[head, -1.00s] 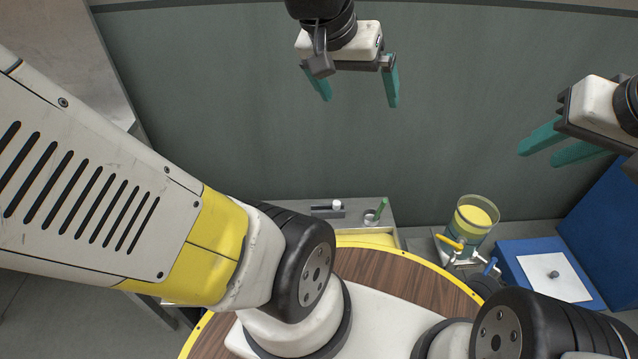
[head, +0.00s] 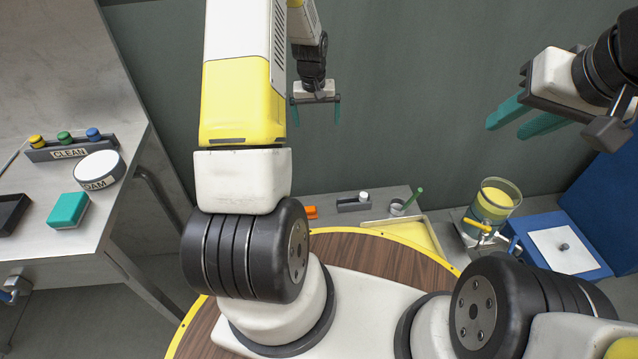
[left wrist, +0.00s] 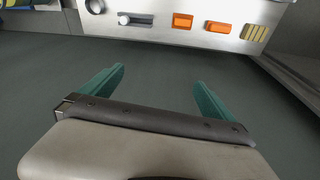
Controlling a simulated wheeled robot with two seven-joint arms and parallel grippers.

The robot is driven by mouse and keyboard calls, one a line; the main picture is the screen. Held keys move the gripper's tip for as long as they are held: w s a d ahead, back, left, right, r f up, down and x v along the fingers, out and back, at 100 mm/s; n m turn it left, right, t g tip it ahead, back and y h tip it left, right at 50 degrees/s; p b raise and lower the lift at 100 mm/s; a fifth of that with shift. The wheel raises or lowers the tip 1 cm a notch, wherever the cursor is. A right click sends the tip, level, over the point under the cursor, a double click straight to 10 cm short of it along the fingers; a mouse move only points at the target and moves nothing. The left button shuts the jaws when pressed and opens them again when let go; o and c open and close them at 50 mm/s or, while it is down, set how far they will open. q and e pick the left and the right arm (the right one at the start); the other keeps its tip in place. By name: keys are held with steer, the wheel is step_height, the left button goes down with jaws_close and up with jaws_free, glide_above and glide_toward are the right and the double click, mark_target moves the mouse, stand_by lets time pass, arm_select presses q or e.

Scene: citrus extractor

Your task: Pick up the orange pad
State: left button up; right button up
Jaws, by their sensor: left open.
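In the left wrist view two orange items lie on the grey bench: a squarish orange piece (left wrist: 182,21) and, right of it, a more rounded orange piece (left wrist: 218,27). I cannot tell which is the orange pad. In the head view only a bit of orange (head: 311,212) shows beside my left arm, which hides the rest. My left gripper (head: 316,112), also in the left wrist view (left wrist: 158,77), is open and empty, high and apart from the bench. My right gripper (head: 506,122) is open and empty at the right.
A juice container (head: 492,205) and blue box (head: 558,252) stand right. A left table carries a teal sponge (head: 68,212) and a FOAM tub (head: 99,169).

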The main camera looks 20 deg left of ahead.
arm_select(q)
steer(key=s+a+f, duration=0.1)
steer(key=f, duration=1)
steer(key=s+a+f+n+g, duration=0.1)
steer(key=s+f, duration=0.1)
steer(key=f, duration=0.9)
steer(key=s+a+f+g, duration=0.1)
steer(key=f, duration=1.1)
steer(key=shift+s+n, duration=0.15)
steer(key=shift+n, duration=0.15)
step_height(320, 180, down, 7)
steer(key=shift+f, duration=0.1)
steer(key=c, duration=1.4)
